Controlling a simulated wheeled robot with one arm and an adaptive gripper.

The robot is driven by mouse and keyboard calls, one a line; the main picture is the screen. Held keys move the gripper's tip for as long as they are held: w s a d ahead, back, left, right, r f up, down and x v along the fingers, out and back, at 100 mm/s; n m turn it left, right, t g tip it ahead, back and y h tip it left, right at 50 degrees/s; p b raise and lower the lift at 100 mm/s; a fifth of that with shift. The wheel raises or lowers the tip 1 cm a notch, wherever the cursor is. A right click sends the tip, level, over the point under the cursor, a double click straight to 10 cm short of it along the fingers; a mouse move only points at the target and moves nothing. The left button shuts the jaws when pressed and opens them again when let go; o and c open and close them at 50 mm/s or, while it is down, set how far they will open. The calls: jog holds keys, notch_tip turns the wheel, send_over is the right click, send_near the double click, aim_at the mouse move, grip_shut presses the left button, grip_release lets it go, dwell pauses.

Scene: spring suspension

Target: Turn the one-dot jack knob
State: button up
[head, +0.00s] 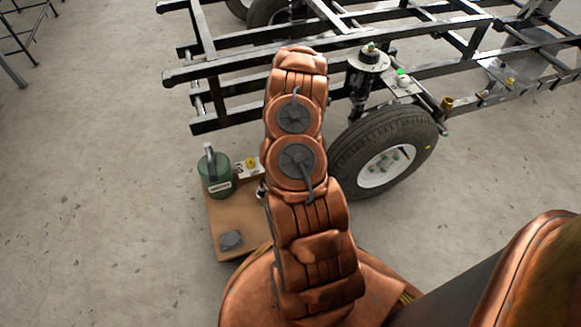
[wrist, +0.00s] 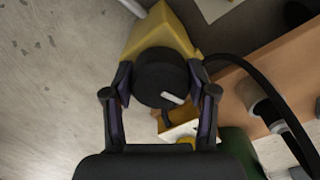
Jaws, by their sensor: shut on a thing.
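A round black knob (wrist: 158,70) with a short white bar mark sits against a yellow jack body (wrist: 180,32) in the wrist view. My gripper (wrist: 161,86) has one finger on each side of the knob and is shut on it. I cannot make out a dot on this knob. In the head view my arm hides the gripper and the held knob. A small yellow part (head: 251,162) stands on a white plate with dark marks (head: 240,170), left of my arm.
A green canister (head: 214,180) stands on a brown board (head: 225,217), with a grey piece (head: 231,240) on the board. A wheel (head: 385,160) and black chassis frame (head: 235,68) are close by. A black hose (wrist: 262,82) crosses the wrist view's right.

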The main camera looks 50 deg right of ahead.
jog(key=n+b, duration=0.3)
jog(key=n, duration=0.2)
jog(key=shift+w+f+n, duration=0.1)
jog(key=shift+w+n, duration=0.05)
jog(key=shift+n, duration=0.15)
jog(key=n+b, duration=0.2)
jog(key=n, duration=0.3)
jog(key=shift+n+b, duration=0.3)
jog(key=shift+a, duration=0.1)
jog(key=o, duration=1)
jog(key=shift+n, duration=0.3)
jog(key=shift+o, duration=0.8)
jog(key=shift+r, duration=0.2)
notch_tip(320, 180, up, 12)
